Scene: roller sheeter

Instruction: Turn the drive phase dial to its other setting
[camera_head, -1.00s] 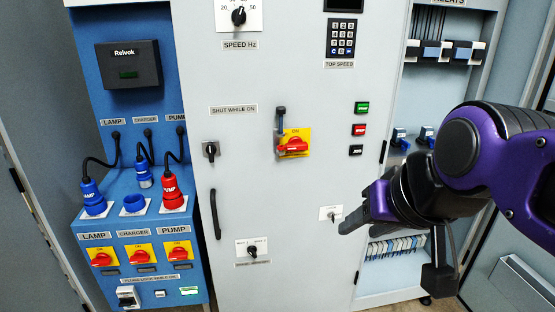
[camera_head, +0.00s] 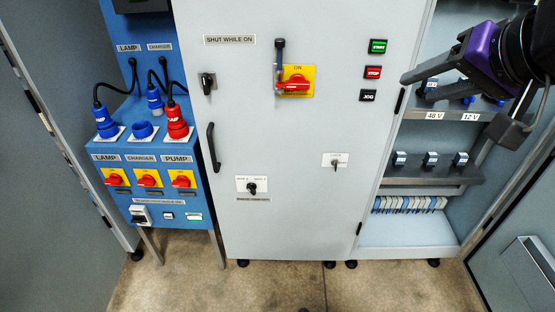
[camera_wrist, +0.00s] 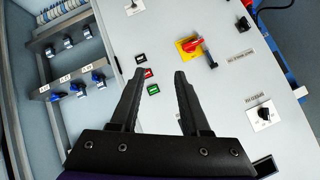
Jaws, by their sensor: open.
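The dial that looks like the drive phase dial (camera_head: 252,187) is a small black knob on a white plate, low on the grey cabinet door, above a small label I cannot read. Its pointer direction is too small to tell. I cannot make this dial out in the wrist view. My gripper (camera_head: 405,79) is at the upper right in the head view, in front of the open relay bay and well away from the dial. In the wrist view its two fingers (camera_wrist: 159,74) are apart with nothing between them.
The door carries a red main switch (camera_head: 293,86), a black lock knob (camera_head: 207,83), a handle (camera_head: 214,147), push buttons (camera_head: 372,72) and a small key switch (camera_head: 336,162). A blue plug panel (camera_head: 150,155) stands left. The floor in front is clear.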

